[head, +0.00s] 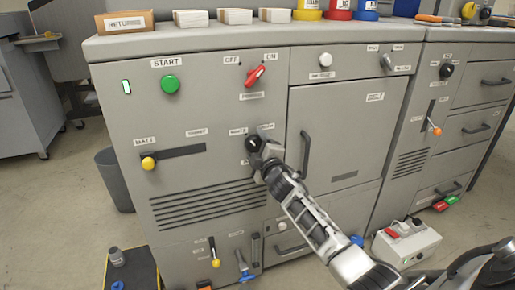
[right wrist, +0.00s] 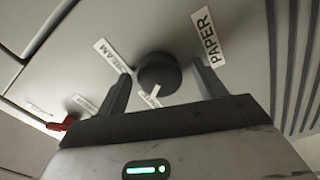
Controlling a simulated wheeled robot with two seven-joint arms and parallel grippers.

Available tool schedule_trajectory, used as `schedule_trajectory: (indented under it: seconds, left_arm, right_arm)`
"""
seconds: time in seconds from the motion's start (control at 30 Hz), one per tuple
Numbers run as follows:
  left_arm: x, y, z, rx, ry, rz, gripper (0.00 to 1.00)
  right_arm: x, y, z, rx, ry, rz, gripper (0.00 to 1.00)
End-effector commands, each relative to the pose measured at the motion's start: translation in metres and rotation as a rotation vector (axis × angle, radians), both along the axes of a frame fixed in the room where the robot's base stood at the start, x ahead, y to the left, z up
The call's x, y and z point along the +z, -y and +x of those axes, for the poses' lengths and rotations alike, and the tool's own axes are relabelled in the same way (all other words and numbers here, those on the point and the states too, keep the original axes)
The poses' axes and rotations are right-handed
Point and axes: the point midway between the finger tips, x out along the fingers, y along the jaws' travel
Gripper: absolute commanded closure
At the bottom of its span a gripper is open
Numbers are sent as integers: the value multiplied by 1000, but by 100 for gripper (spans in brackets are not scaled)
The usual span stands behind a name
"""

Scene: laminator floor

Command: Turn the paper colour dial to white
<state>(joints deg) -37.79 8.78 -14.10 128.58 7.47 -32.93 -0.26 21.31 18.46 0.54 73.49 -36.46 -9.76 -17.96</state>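The black paper colour dial (head: 253,143) is a round knob on the front of the grey machine, with small labels above it. It also shows in the right wrist view (right wrist: 158,72), between labels reading CREAM (right wrist: 111,56) and PAPER (right wrist: 209,37). A white strip sits at its near edge; I cannot tell whether it is a pointer or a label. My right gripper (head: 264,152) is at the dial. In the right wrist view its two fingers (right wrist: 162,88) stand apart on either side of the dial, with gaps showing. My left gripper is not in view.
A red switch handle (head: 255,76) and green start button (head: 170,84) are above. A yellow-knobbed slider (head: 148,163) is left of the dial. A door with a dark handle (head: 305,155) is close on the right. Small levers are low on the machine.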

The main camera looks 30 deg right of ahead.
Motion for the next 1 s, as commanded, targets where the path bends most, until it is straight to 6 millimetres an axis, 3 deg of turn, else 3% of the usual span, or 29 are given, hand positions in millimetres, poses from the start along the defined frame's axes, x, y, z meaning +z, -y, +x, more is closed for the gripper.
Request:
schedule_trajectory:
  seconds: [0.23, 0.37, 0.57, 0.8, 1.0]
  left_arm:
    - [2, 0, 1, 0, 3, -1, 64]
    - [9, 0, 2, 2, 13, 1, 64]
    - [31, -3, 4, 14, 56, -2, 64]
    - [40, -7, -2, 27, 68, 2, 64]
    - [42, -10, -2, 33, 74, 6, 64]
  right_arm:
    - [1, -1, -2, 0, 0, 2, 30]
    - [1, -4, -16, 1, 1, 2, 30]
    - [1, -15, -60, 1, -3, 2, 30]
    - [0, -28, -115, 1, -1, 3, 30]
    - [0, -35, -145, 0, -2, 2, 30]
